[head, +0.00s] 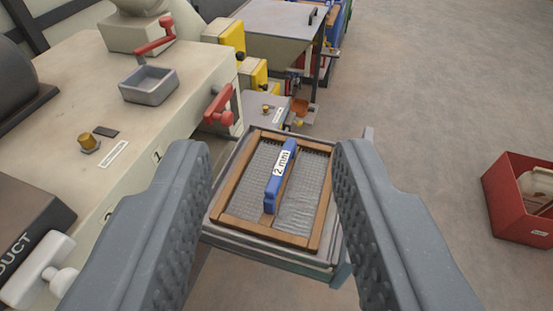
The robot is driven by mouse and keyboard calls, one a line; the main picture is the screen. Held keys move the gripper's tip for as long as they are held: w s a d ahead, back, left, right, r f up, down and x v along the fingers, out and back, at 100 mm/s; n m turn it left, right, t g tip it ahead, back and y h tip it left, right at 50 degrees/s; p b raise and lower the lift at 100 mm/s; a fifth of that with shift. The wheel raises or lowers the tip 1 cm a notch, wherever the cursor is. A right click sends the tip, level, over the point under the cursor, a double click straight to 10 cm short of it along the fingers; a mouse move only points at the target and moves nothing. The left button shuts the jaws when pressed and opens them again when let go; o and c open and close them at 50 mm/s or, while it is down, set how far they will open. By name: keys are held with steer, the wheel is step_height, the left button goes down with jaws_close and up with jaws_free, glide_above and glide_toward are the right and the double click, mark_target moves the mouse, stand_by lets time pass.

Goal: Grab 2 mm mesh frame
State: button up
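The mesh frame (234,220) has a wooden rim around grey wire mesh. A blue handle (270,193) with a white "2 mm" label (283,163) runs across its middle. The frame lies on top of a grey metal stand or stack (264,248), whose exact make I cannot tell. My gripper (272,165) is open, with one grey ridged finger to the left of the frame and one to the right in the picture. The fingers appear apart from the blue handle, and nothing is held between them.
A cream machine (75,80) with red levers, a small grey tray (149,84) and a brass knob (88,143) stands close on the left. A red bin (516,205) stands on the floor at right. A metal hopper (268,22) is behind. The floor on the right is mostly clear.

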steer(key=shift+w+d, duration=0.15)
steer(key=shift+w, duration=0.25)
steer(key=shift+o, duration=1)
steer(key=w+a+f+g+y+p, duration=0.1)
steer(key=w+a+f+g+p, duration=0.1)
steer(key=w+a+f+p, duration=0.8)
steer(key=m+h+p, duration=0.4)
steer(key=h+p, duration=0.1)
steer(key=p, duration=0.2)
glide_toward(277, 173)
steer(key=shift+g, duration=0.3)
steer(key=x, duration=0.5)
steer(key=shift+w+a+r, duration=0.2)
steer(key=shift+w+r, duration=0.05)
steer(key=shift+w, duration=0.15)
steer(key=shift+d+p+x, duration=0.15)
steer(key=shift+p+x, duration=0.15)
steer(key=shift+x, duration=1.2)
steer(key=shift+d+p+x, duration=0.15)
steer(key=shift+p+x, duration=0.15)
steer(key=shift+x, duration=1.2)
steer(key=shift+s, duration=0.2)
